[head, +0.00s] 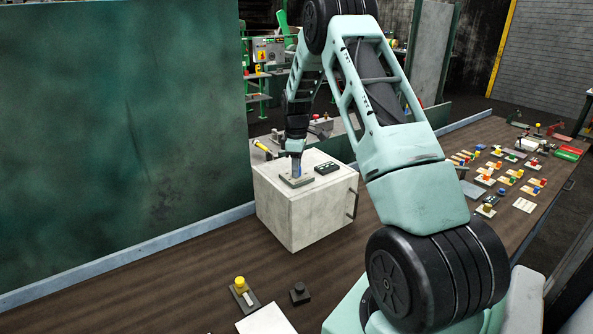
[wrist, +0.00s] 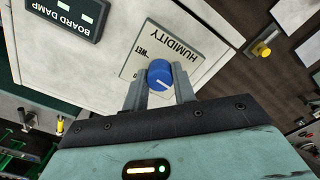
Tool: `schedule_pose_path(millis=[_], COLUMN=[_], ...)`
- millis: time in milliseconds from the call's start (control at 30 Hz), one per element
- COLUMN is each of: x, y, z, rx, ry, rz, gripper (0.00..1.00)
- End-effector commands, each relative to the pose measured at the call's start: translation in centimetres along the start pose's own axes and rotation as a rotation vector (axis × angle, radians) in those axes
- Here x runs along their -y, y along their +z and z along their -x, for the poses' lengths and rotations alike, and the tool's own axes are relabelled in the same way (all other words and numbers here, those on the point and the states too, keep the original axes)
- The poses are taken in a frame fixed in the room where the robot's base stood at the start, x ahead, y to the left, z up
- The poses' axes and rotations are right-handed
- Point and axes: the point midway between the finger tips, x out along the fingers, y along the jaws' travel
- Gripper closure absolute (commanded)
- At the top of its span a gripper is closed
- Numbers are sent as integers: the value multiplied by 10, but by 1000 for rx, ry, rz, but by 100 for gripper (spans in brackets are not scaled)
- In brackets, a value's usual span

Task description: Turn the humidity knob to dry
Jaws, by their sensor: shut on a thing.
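The blue humidity knob (wrist: 159,73) sits on a pale plate (wrist: 190,52) marked HUMIDITY, upside down in the wrist view. The word WET shows at the plate's upper left; no DRY label is visible. A short white mark on the knob lies toward its lower right, away from WET. My gripper (wrist: 160,88) has one finger on each side of the knob and is shut on it. In the head view my gripper (head: 296,162) points down onto the plate on top of a white box (head: 290,218); the knob is mostly hidden there.
A dark BOARD DAMP panel (head: 327,168) lies beside the plate on the box. A yellow knob (head: 240,283) and a black knob (head: 299,293) stand on the bench in front. Several small controls cover the bench at right. A green wall (head: 120,130) stands behind at left.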

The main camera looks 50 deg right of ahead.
Motion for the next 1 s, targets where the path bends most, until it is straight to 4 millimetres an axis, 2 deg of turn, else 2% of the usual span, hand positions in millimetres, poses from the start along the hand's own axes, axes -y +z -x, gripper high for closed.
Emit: schedule_pose_path(millis=[600, 1000], x=[-1, -2], y=[-1, 0], z=[1, 2], rx=[-2, -4], ry=[3, 4], rz=[-568, -794], gripper=[96, 96])
